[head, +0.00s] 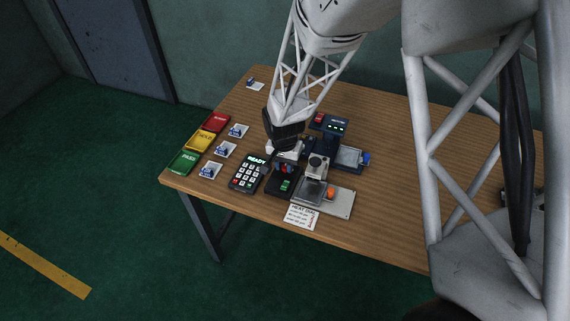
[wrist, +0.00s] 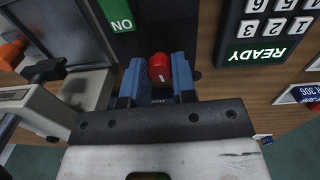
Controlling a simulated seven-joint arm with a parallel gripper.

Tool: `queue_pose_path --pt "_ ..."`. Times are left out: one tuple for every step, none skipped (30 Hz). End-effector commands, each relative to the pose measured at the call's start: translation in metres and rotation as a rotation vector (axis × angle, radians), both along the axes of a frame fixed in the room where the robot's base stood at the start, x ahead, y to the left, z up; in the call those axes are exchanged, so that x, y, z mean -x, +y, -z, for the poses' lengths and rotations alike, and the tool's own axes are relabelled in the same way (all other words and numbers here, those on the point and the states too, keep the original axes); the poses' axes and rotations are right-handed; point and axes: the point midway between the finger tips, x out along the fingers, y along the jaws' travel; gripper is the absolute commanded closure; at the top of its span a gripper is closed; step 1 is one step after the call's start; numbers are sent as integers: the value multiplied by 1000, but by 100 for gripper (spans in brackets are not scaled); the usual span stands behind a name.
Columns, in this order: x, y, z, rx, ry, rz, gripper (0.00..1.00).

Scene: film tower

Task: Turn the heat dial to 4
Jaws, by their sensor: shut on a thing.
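A red dial (wrist: 160,66) with a white mark on its face shows between the blue fingertips of my gripper (head: 281,168) in the wrist view. My gripper is shut on it from above.
A keypad (head: 248,172) reading "READY" stands just left of the box. A press-like device (head: 341,199) with an orange knob is close on the right. Red, yellow and green trays (head: 184,162) and several small cards lie left. The table's right side is clear.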

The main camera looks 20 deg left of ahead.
Motion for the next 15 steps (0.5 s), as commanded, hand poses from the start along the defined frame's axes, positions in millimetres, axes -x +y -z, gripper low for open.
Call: queue_pose_path --pt "0 0 0 0 0 43 99" --pt "0 0 0 0 -1 72 99" --pt "0 0 -1 -1 -2 109 99" --pt "-1 0 -1 -1 -2 138 99" --pt "-1 0 -1 -1 -2 167 99" --pt "-1 0 0 -1 -1 204 99" --pt "0 0 0 -1 -1 233 99" --pt "0 0 0 -1 -1 262 99" --pt "0 0 0 -1 -1 300 99" --pt "-1 0 -1 -1 -1 328 99" --pt "-1 0 -1 -1 -2 356 99" --pt "-1 0 -1 -1 -2 393 99" --pt "-1 0 -1 -1 -1 419 99" --pt "-1 1 -1 -1 -1 444 99" --pt "-1 1 -1 -1 -1 477 99"
